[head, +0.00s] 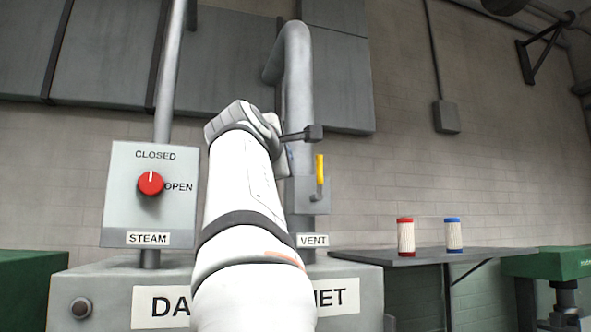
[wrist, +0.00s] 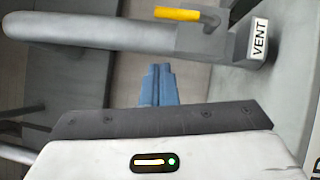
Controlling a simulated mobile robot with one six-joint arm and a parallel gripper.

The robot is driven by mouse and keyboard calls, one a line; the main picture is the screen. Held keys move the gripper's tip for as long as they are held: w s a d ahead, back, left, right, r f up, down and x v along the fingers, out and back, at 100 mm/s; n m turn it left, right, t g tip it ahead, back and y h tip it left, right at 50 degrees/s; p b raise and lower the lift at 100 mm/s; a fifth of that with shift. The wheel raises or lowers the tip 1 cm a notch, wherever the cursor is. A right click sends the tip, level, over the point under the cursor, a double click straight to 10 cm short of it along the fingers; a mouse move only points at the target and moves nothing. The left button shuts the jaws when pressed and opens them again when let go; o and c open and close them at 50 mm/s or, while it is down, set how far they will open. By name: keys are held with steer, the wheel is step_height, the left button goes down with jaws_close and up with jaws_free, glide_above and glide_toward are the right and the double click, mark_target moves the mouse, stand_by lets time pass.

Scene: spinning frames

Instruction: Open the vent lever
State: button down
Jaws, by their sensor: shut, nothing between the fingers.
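The vent lever (head: 320,169) has a yellow grip standing upright on a grey plate on the grey vent pipe, above the VENT label (head: 313,241). In the wrist view the lever (wrist: 178,14) is near the top edge, pointing left, with the VENT label (wrist: 259,39) to its right; this view is turned sideways. My gripper (wrist: 158,68) has its blue fingers together and empty, pointing at the pipe (wrist: 110,32). They look apart from the lever. In the head view my arm's end hides most of the gripper, left of the lever.
A steam panel (head: 122,215) with a red knob (head: 151,183) stands left of my arm. The grey cabinet (head: 345,285) is below. A side table (head: 405,259) at right holds a red-capped canister (head: 405,237) and a blue-capped one (head: 453,237). The space right of the lever looks clear.

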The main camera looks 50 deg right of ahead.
steer(key=shift+v, duration=1.05)
steer(key=shift+w+r, duration=0.1)
steer(key=shift+w, duration=0.1)
